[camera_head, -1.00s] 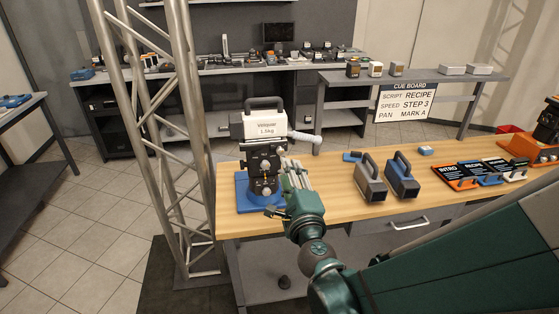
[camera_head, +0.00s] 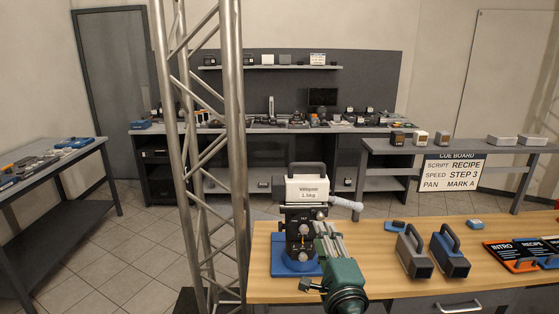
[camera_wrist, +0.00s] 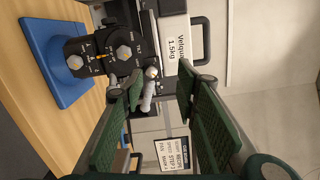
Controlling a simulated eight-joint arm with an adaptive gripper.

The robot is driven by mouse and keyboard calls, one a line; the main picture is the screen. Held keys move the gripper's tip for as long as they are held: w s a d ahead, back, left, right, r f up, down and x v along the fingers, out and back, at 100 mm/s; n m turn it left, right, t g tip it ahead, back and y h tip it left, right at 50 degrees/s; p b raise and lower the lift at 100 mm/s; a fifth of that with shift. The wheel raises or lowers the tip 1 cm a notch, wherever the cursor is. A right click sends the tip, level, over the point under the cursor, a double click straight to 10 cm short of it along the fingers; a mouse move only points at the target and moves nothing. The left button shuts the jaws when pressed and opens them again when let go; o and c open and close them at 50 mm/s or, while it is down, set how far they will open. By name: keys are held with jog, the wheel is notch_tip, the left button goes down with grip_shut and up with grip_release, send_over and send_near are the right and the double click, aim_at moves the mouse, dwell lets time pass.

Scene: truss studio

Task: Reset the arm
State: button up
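My green gripper (camera_head: 326,240) is in front of and just right of a black device with dials (camera_head: 298,232). In the wrist view its two fingers (camera_wrist: 160,82) stand apart, with a gap and no object held between them. The device stands upright on a blue base plate (camera_head: 284,267) on the wooden table and carries a white block (camera_head: 306,188) with a dark handle. A small round knob (camera_wrist: 152,73) on the device shows near the fingertips; I cannot tell whether they touch it.
Two handled blocks, one grey (camera_head: 413,253) and one blue (camera_head: 449,252), stand on the wooden table (camera_head: 385,288) to the right. A metal truss (camera_head: 232,150) rises left of the table. Table between the gripper and the blocks is clear.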

jog(key=s+a+r+n+g+y, duration=0.25)
jog(key=a+n+y, duration=0.2)
jog(key=n, duration=0.35)
jog(key=s+d+f+n+g+h+p, duration=0.1)
jog(key=s+d+f+n+g+h, duration=0.1)
jog(key=s, duration=0.7)
jog(key=s+d+f+n+g+h, duration=0.3)
jog(key=s+d+f+n+g, duration=0.2)
jog(key=s+d+n, duration=0.4)
jog(key=shift+s+d+g+h+p, duration=0.4)
jog(key=shift+s+d+g, duration=0.4)
jog(key=shift+d, duration=0.25)
